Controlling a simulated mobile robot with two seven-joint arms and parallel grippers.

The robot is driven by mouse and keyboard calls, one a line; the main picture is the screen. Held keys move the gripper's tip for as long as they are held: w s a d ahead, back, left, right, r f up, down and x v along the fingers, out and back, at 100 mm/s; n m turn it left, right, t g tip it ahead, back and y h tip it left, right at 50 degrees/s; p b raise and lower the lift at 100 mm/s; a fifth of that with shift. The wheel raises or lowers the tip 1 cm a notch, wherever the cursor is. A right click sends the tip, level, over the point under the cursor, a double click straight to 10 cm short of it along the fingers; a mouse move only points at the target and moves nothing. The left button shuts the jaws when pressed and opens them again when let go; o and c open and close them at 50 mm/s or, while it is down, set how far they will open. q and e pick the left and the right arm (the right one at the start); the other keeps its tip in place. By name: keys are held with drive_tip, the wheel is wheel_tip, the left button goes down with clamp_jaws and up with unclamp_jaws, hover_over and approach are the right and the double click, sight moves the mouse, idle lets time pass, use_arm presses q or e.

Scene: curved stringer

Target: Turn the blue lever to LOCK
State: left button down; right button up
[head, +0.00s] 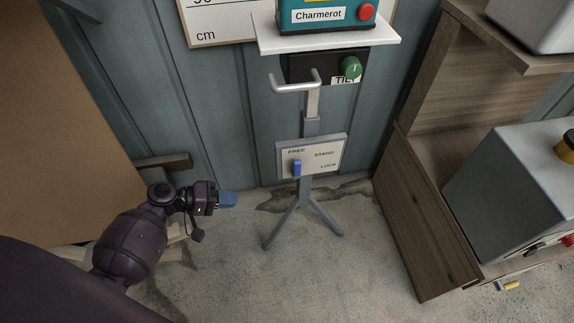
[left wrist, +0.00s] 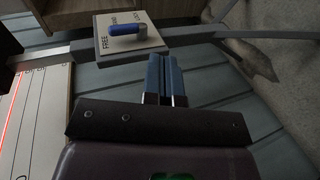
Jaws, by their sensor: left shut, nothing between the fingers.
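The blue lever (head: 297,168) is on a pale panel (head: 325,163) labelled FREE, STAND and LOCK, mounted on a grey stand. In the head view the lever is upright, its upper end just below FREE; LOCK is to its right. The lever (left wrist: 127,30) and panel (left wrist: 118,53) also show in the left wrist view, beyond the fingertips. My left gripper (head: 235,199) is shut and empty, left of the panel and a little lower in the head view, apart from the lever. Its blue fingers (left wrist: 164,57) lie side by side in the left wrist view. My right gripper is not in view.
The grey stand (head: 311,126) has splayed legs and a bent metal bar at its top. A white shelf (head: 330,38) with a teal Charmerot box is above. A wooden cabinet (head: 430,235) is to the right. A brown board (head: 60,130) is at left.

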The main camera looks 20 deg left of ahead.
sight(293, 167)
use_arm(q)
drive_tip(key=w+a+r+n+t+h+b, duration=0.1)
drive_tip(key=w+a+h+b, duration=0.1)
drive_tip(key=w, duration=0.4)
drive_tip(key=shift+r+t+h, duration=0.35)
drive_tip(key=shift+t+h, duration=0.05)
drive_tip(key=shift+h, duration=0.4)
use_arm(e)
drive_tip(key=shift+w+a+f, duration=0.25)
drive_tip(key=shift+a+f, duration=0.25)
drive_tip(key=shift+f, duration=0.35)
use_arm(q)
drive_tip(key=b+x, duration=0.1)
drive_tip(key=x, duration=1.2)
drive_tip(key=shift+s+f+b, duration=0.1)
drive_tip(key=shift+f+b, duration=0.05)
drive_tip(key=shift+b, duration=0.25)
drive_tip(key=shift+w+d, duration=0.35)
drive_tip(key=shift+d, duration=0.1)
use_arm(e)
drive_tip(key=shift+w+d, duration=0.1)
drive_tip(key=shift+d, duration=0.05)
